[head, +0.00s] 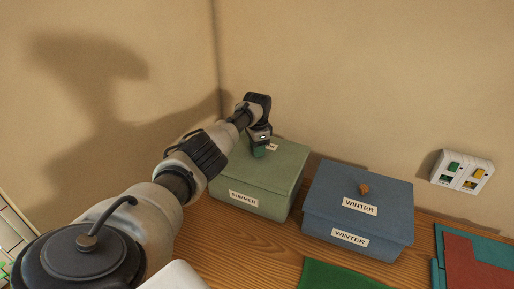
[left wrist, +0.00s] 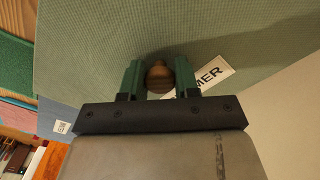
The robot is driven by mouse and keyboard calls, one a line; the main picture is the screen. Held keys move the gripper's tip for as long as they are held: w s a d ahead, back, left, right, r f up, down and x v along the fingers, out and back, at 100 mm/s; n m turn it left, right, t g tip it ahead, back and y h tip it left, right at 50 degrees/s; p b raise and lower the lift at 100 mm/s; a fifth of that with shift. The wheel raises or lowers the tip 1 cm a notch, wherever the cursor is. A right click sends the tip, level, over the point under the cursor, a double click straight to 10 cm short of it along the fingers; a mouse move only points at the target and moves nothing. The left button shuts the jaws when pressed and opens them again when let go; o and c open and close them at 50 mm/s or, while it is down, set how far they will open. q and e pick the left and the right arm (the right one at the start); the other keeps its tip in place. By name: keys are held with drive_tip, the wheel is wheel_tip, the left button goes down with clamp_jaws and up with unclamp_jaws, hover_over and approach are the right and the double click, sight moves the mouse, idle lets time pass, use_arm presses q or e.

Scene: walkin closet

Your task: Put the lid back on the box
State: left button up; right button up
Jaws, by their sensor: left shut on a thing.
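The green box (head: 267,211), labelled SUMMER, stands on the wooden surface near the wall corner. Its green lid (head: 280,174) lies over the top of the box; I cannot tell whether it is fully seated. My left gripper (head: 260,150) reaches over the lid from the left and is shut on the lid's round wooden knob (left wrist: 159,77). In the left wrist view the green fingers stand on both sides of the knob, and the lid (left wrist: 110,40) fills much of the picture. The lid's label (left wrist: 210,76) is partly covered by a finger. My right gripper is not in view.
A blue box (head: 320,226) labelled WINTER, with its lid (head: 335,187) on, stands close to the right of the green box. Green and red flat pieces (head: 470,262) lie at the right. A green cloth-like piece (head: 335,276) lies in front. A white wall panel (head: 462,172) hangs at right.

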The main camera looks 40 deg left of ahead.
use_arm(q)
drive_tip(key=shift+f+b, duration=0.55)
drive_tip(key=shift+f, duration=0.25)
idle(0.4)
drive_tip(key=shift+f+b, duration=0.5)
drive_tip(key=shift+f, duration=0.2)
idle(1.1)
drive_tip(key=o, duration=1.1)
wheel_tip(320, 180, up, 11)
drive_tip(key=shift+f+b, duration=0.1)
drive_tip(key=shift+b, duration=0.45)
